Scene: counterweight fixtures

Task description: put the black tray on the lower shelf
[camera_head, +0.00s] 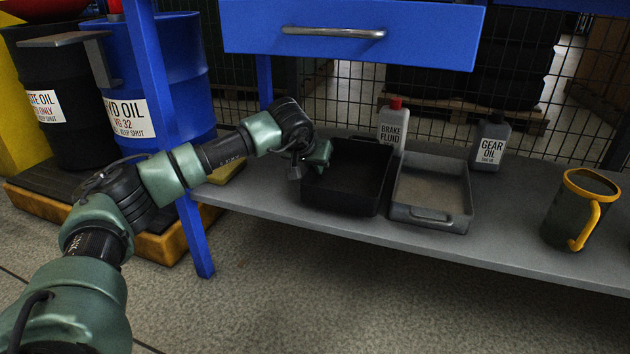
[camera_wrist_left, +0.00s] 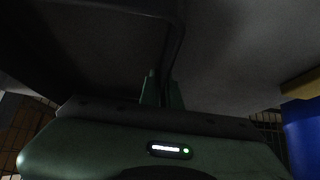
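The black tray (camera_head: 340,197) is a deep rectangular tray, level and empty as far as I see. It appears to rest on the grey lower shelf (camera_head: 265,195), left of the grey tray. My left gripper (camera_head: 318,158) is at the tray's left rim. In the left wrist view the two green fingers (camera_wrist_left: 162,92) stand close together with the edge of the dark tray (camera_wrist_left: 110,50) running down between them, so they look shut on its wall. The exact contact is dark there. My right gripper is not in view.
A grey tray (camera_head: 432,217) stands close on the right. Behind are a brake fluid bottle (camera_head: 392,127) and a gear oil bottle (camera_head: 490,145). A mug with a yellow handle (camera_head: 580,210) stands farther right. A blue drawer (camera_head: 350,35) hangs above; a blue leg (camera_head: 165,120) is left.

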